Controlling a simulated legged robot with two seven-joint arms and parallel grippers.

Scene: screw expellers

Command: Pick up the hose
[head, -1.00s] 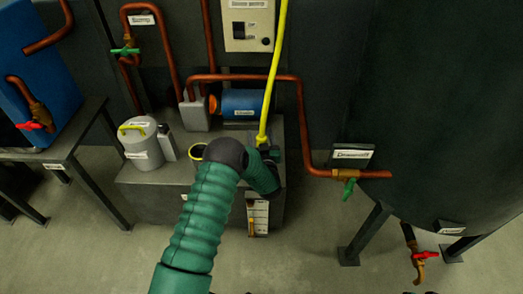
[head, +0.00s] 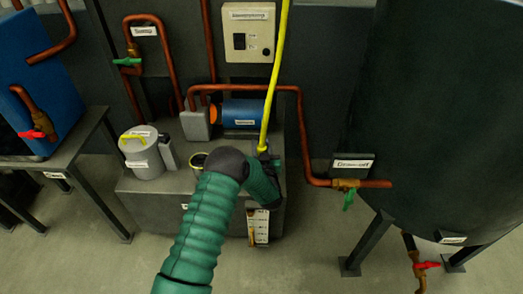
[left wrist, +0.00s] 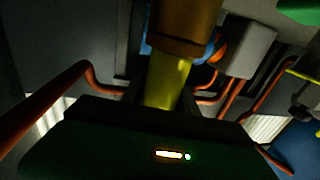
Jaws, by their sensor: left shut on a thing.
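The fingertips are small and dark there, partly hidden by my green arm. In the left wrist view the hose (left wrist: 166,82) shows close up as a yellow length beyond the dark gripper body, with a brownish-yellow section above it. My right gripper is not in view.
A grey base (head: 150,197) carries a canister (head: 141,155) and a blue motor (head: 240,113). A copper pipe (head: 302,130) runs around the right side to a green valve (head: 348,200) at the large dark tank (head: 440,110). Open floor lies in front.

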